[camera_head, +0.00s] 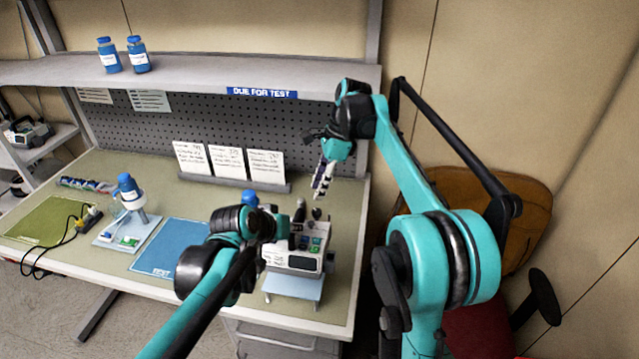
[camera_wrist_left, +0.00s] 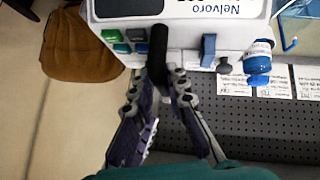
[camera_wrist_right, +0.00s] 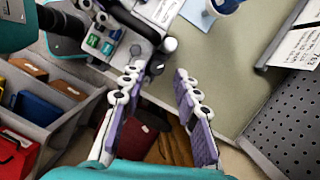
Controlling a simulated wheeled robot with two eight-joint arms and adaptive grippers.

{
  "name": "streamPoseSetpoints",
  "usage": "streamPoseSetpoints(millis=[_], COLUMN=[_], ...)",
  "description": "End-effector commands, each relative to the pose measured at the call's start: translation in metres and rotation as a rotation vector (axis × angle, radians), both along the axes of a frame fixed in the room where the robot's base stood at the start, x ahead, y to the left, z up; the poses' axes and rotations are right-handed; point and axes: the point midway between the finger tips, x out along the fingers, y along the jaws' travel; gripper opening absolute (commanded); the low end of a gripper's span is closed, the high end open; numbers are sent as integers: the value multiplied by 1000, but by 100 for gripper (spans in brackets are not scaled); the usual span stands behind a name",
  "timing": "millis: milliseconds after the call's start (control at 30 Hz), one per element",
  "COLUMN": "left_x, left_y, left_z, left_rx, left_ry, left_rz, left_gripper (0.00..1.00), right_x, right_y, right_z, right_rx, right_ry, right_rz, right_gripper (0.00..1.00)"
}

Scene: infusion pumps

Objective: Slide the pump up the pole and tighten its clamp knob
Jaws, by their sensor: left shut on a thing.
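The pump (camera_head: 302,256), a white box with green and blue buttons, sits on a light-blue stand (camera_head: 290,291) at the bench's right end. It also shows in the left wrist view (camera_wrist_left: 190,38) and the right wrist view (camera_wrist_right: 103,42). My left gripper (camera_wrist_left: 160,76) is shut on the pump's black handle (camera_wrist_left: 158,46). My right gripper (camera_head: 319,190) is open and empty above and behind the pump; its spread fingers show in the right wrist view (camera_wrist_right: 157,76). A grey knob (camera_wrist_left: 224,66) is on the pump's side. I cannot clearly make out the pole.
A blue-capped bottle (camera_wrist_left: 257,62) stands close by the pump. Cards (camera_head: 227,161) stand along the pegboard. A blue mat (camera_head: 172,248) and a second bottle on a stand (camera_head: 130,190) lie left. A drawer of coloured boxes (camera_wrist_right: 40,95) is below the bench edge.

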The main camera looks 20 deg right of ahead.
Motion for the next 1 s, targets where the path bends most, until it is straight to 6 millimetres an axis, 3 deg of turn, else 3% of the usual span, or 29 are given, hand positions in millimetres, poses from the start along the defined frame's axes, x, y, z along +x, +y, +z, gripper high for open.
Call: streamPoseSetpoints(millis=[600, 1000], left_x=[0, 0], left_y=[0, 0], left_z=[1, 1], left_rx=[-2, -2], left_ry=[-1, -1], left_rz=[1, 1], left_gripper=[0, 0], right_x=[0, 0], right_y=[0, 0], right_z=[-60, -73], right_rx=[-1, -2], right_ry=[-2, -3], right_rz=[4, 3], right_gripper=[31, 31])
